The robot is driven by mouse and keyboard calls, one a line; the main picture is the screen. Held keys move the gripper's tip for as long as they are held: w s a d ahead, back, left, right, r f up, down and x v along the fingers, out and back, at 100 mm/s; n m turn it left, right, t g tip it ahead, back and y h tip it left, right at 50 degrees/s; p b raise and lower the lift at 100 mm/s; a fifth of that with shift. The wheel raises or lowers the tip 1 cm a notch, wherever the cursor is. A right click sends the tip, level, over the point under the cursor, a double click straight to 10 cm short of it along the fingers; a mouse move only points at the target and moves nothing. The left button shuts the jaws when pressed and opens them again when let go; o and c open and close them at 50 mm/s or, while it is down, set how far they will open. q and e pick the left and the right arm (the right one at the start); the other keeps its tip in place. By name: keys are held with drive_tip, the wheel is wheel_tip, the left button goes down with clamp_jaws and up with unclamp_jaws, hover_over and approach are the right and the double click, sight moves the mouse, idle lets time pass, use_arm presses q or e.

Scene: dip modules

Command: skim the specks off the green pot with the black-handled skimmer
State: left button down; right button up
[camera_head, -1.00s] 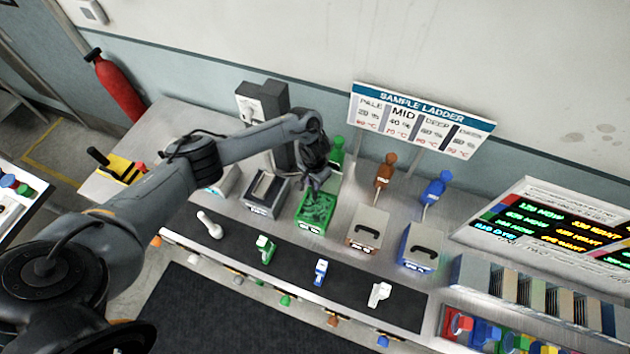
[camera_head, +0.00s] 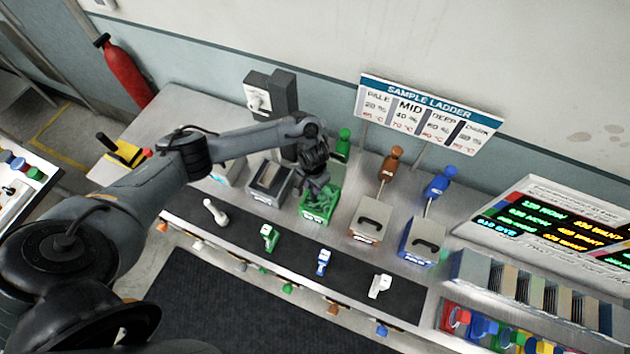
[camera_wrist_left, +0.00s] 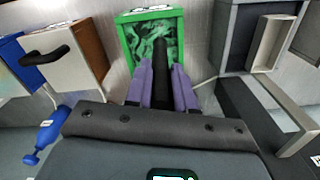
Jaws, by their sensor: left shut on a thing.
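The green pot (camera_head: 316,217) stands on the bench in the middle of the head view, open at the top. It also shows at the top of the left wrist view (camera_wrist_left: 123,42), with dark green contents and paler streaks; single specks cannot be made out. My left gripper (camera_head: 318,183) is over the pot, pointing down. In the left wrist view its purple fingers are shut on the black handle of the skimmer (camera_wrist_left: 160,78), which reaches toward the pot. The skimmer's head is hidden. My right gripper is out of view.
A grey pot (camera_head: 270,181) stands left of the green pot; brown-fronted (camera_head: 363,235) and blue (camera_head: 416,252) pots with lid handles stand right. Green, brown and blue bottle-like objects stand behind. A dark mat (camera_head: 295,250) with several small items lies in front.

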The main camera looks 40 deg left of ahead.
use_arm(q)
drive_tip(key=shift+d, duration=0.2)
idle(0.4)
drive_tip(key=shift+w+d, duration=0.25)
drive_tip(key=shift+d, duration=0.45)
drive_tip(key=shift+w+d, duration=0.25)
drive_tip(key=shift+d, duration=0.4)
drive_tip(key=shift+a, duration=0.1)
drive_tip(key=shift+w+a, duration=0.95)
drive_tip(key=shift+a, duration=0.15)
drive_tip(key=shift+r, duration=0.2)
wheel_tip(320, 180, up, 6)
